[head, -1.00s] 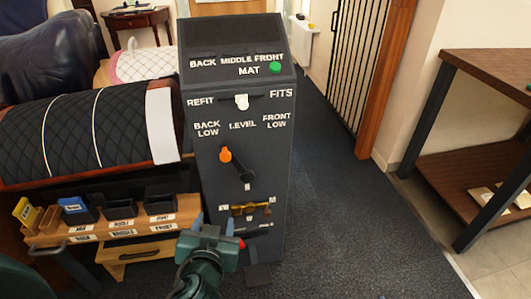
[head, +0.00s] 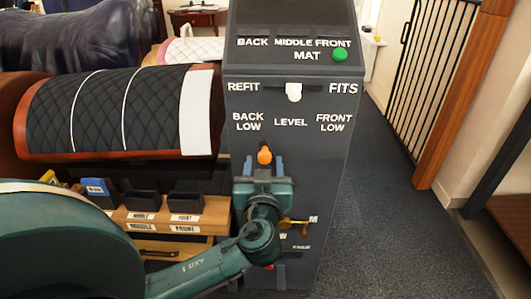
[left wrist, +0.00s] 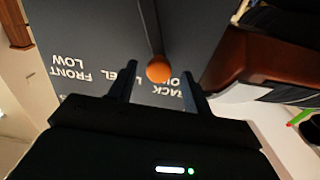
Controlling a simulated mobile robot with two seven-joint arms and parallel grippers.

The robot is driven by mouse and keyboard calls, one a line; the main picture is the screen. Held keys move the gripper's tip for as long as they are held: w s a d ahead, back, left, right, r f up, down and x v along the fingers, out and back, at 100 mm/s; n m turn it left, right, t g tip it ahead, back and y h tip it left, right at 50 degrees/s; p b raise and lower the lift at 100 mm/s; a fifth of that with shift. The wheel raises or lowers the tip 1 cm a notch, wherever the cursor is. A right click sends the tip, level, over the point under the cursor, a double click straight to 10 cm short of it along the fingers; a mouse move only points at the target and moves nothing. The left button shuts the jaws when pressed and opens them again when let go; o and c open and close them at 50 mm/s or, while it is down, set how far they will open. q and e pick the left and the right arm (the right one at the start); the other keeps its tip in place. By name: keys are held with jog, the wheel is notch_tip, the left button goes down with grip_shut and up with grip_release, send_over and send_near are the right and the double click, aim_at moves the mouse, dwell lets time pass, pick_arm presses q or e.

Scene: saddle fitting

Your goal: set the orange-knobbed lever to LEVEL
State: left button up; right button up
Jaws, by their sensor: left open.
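The orange knob (head: 264,155) of the lever shows on the dark panel, below and between the BACK LOW and LEVEL labels, left of LEVEL (head: 291,122). My left gripper (head: 264,162) is open in front of the panel, its fingertips on either side of the knob. The gripper hides the lever's arm and pivot in the head view. In the left wrist view, the knob (left wrist: 159,68) sits between the two fingertips (left wrist: 160,78), with the dark lever arm (left wrist: 150,25) running up from it. Contact cannot be told. My right gripper is not in view.
The panel stand (head: 320,180) also carries a white slider (head: 293,92), a green button (head: 340,54) and a brass handle (head: 292,223) close to my left wrist. A quilted saddle pad (head: 120,110) and black bins (head: 186,195) are at left. Carpet at right is clear.

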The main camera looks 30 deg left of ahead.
pick_arm(q)
jog(key=x, duration=0.5)
jog(key=shift+d, duration=0.1)
grip_shut()
dwell(0.4)
